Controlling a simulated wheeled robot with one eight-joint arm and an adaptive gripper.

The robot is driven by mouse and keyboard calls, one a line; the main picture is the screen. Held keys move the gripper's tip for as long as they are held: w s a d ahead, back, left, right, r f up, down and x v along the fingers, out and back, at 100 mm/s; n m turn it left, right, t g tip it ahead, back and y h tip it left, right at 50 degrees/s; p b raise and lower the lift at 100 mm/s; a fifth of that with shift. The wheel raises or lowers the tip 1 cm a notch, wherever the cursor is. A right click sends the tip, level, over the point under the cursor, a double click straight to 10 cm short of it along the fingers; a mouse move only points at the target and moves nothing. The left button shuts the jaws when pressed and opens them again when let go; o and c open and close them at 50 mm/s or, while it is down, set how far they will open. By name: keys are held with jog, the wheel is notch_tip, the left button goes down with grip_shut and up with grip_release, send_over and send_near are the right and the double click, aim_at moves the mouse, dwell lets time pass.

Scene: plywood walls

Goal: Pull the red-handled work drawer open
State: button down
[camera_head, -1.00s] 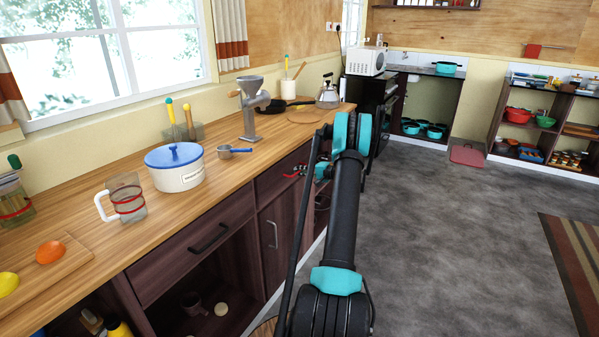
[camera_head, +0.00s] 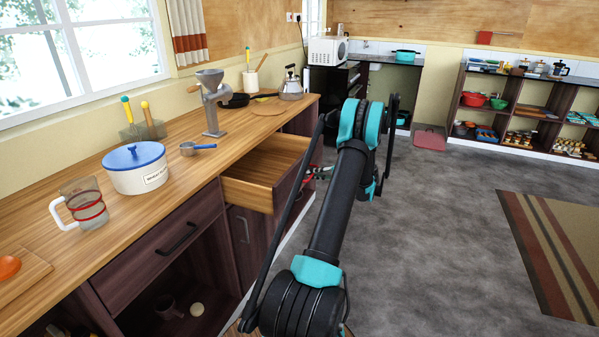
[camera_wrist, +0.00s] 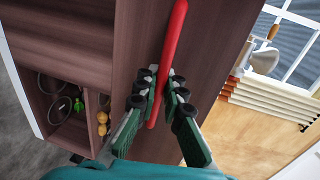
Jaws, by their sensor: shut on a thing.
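The work drawer (camera_head: 249,194) stands pulled out from under the wooden counter, and its pale wooden inside shows. The part of it that I can see in the head view looks empty. Its red handle (camera_wrist: 168,58) runs across a dark wood front (camera_wrist: 205,75) in the wrist view. My gripper (camera_wrist: 161,82) is shut on the red handle, with one finger on each side of the bar. In the head view my gripper (camera_head: 314,173) is at the drawer front, partly hidden by my arm.
The counter (camera_head: 70,255) holds a white pot (camera_head: 138,175), a glass mug (camera_head: 84,205) and a grey grinder (camera_head: 212,105). A closed drawer with a dark handle (camera_head: 176,239) is nearer. The grey floor (camera_head: 430,230) to the right is open, with a striped rug (camera_head: 555,250).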

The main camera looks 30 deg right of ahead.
jog(key=shift+f+v, duration=0.2)
jog(key=shift+v, duration=0.8)
jog(key=c, duration=1.6)
grip_release()
jog(key=shift+s, duration=0.1)
jog(key=v, duration=1.2)
jog(key=shift+f, duration=0.1)
